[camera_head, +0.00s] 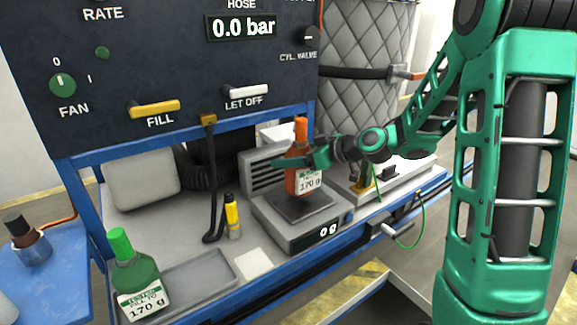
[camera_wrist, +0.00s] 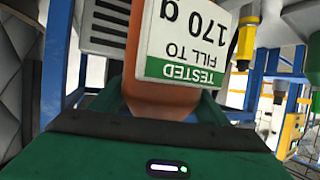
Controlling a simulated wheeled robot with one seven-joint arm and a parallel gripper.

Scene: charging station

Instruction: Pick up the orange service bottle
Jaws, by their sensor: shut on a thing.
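The orange service bottle (camera_head: 304,152) is upright above the dark plate of the scale (camera_head: 290,232), with a white label reading 170 g. My gripper (camera_head: 300,162) reaches in from the right and is shut on the bottle's body. In the wrist view the bottle (camera_wrist: 158,100) fills the middle between the green fingers, its label upside down. The scale display reads 0 g. I cannot tell whether the bottle's base touches the plate.
A green bottle (camera_head: 136,272) stands at the left by a grey tray (camera_head: 190,280). A yellow cylinder (camera_head: 232,216) and a black hose (camera_head: 211,185) stand left of the scale. The control panel (camera_head: 170,60) overhangs the back. A padded quilted column (camera_head: 365,45) stands behind.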

